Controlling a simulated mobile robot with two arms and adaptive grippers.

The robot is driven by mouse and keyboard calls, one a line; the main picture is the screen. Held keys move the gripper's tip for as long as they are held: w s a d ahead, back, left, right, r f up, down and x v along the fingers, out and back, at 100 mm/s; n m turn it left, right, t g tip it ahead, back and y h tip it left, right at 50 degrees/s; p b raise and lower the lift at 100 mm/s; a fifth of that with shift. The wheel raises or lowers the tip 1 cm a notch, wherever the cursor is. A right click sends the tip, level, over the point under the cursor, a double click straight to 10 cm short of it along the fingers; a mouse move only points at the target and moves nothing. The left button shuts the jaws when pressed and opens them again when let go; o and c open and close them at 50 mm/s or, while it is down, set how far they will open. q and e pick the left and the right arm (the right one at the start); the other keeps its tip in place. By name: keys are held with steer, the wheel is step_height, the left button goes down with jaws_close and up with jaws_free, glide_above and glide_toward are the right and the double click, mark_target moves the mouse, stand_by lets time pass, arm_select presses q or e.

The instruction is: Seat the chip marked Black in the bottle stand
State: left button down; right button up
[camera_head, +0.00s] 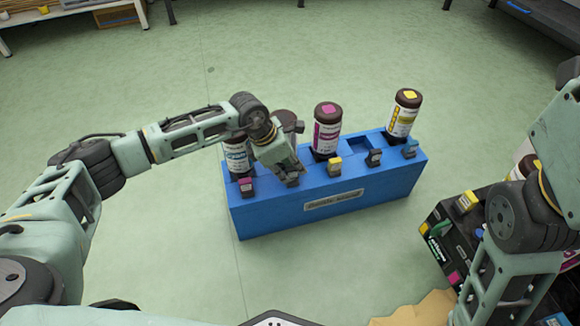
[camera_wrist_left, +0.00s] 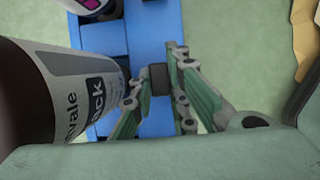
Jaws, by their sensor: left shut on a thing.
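The blue bottle stand (camera_head: 400,185) stands on the green floor with a row of bottles and small chips along its front. My left gripper (camera_head: 289,172) is at its front edge, shut on a dark chip (camera_wrist_left: 158,79). The fingertips flank this chip in the wrist view (camera_wrist_left: 160,88). Its marking is not readable, and I cannot tell whether it is fully down in its slot. A bottle with a grey label ending in "ack" (camera_wrist_left: 90,100) is close beside the gripper, and its top shows behind my wrist (camera_head: 288,118). My right gripper is out of view.
Magenta-label (camera_head: 327,135) and yellow-label (camera_head: 401,120) bottles stand in the stand, with an open bay between them. A magenta chip (camera_head: 247,186), yellow chip (camera_head: 335,166), dark chip (camera_head: 374,157) and blue chip (camera_head: 410,147) sit along the front. A black crate (camera_head: 440,250) is at right.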

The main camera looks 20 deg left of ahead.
arm_select(q)
steer(key=shift+f, duration=0.25)
steer(key=shift+f, duration=0.15)
stand_by(0.3)
steer(key=c, duration=1.6)
jaws_free()
